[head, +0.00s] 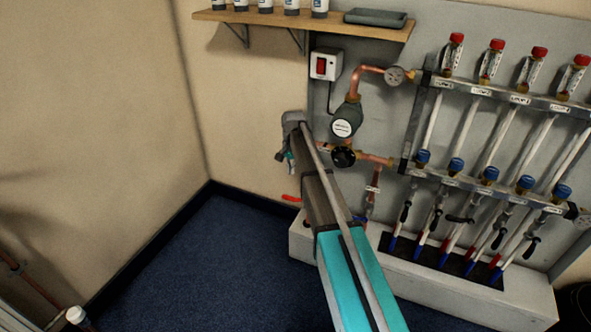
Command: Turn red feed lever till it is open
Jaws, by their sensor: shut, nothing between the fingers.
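A red lever (291,198) shows as a short, nearly level bar low on the wall, just left of my arm. My arm hides its right end and the valve body, so I cannot tell its full angle. My gripper (289,165) is small in view at the far end of the arm, beside the wrist. It points down, is shut and holds nothing. It appears above the red lever in the picture and apart from it; the depth between them is unclear.
A dark pump (343,120) and copper pipe (372,186) sit right of my arm. The manifold (515,99) with several flow meters fills the right. A white plinth (430,283) juts out below. A shelf (300,22) hangs above. Blue floor (215,265) at left is clear.

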